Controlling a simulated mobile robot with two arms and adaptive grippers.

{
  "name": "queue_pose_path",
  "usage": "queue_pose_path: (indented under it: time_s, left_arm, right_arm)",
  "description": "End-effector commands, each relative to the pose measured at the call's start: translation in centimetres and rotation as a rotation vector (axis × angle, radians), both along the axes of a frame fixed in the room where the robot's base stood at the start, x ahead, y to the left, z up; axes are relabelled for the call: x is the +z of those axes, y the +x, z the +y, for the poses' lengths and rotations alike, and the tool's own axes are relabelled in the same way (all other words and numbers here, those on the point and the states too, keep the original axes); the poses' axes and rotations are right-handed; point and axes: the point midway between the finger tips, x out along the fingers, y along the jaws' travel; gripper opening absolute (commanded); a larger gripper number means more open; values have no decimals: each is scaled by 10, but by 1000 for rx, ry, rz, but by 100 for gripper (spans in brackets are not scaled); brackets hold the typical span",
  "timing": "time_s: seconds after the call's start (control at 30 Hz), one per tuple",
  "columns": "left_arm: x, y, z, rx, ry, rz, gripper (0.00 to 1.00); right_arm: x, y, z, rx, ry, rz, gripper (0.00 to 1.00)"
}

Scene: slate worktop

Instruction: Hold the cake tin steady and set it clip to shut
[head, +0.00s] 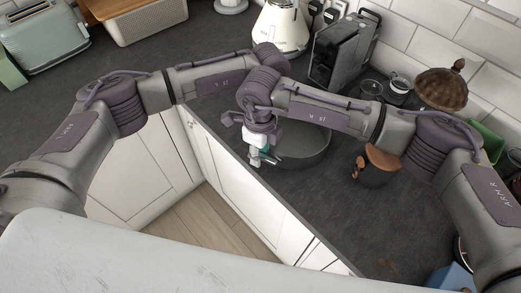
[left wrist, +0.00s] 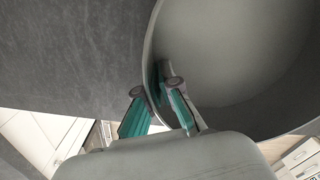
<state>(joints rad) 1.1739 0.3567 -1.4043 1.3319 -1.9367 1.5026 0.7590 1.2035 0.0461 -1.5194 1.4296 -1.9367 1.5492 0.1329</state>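The cake tin (head: 308,150) is a round, dark grey tin near the worktop's front edge, partly behind my right arm. In the left wrist view its smooth inside (left wrist: 235,60) and curved rim fill the upper right. My left gripper (left wrist: 155,88) has teal-padded fingers spread across the tin's wall, one inside and one outside, with a gap at the outer finger. The clip cannot be made out.
The worktop front right of the tin is mostly clear.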

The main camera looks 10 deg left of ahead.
Motion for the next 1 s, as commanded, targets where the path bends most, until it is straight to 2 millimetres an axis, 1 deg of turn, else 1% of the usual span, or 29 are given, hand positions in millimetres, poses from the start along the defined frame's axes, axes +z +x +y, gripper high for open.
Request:
queue_pose_path:
  time_s: [0.43,0.57,0.67,0.93,0.97,1.0]
  left_arm:
    - [0,-1,0,-2,3,3,0]
    - [0,-1,1,-2,3,4,0]
    - [0,-1,1,-2,3,4,0]
    - [0,-1,0,-1,2,3,0]
    - [0,-1,0,-1,2,3,0]
    - [0,-1,0,-1,2,3,0]
  right_arm:
    - [-1,2,-2,-1,-5,-3,39]
    - [-1,0,-2,49,-5,-4,39]
    - [-1,-5,-1,143,-4,-3,39]
    - [-1,-23,-2,535,-3,-2,39]
    - [0,-24,-2,573,-1,-3,39]
    - [13,-22,-1,564,-1,-8,39]
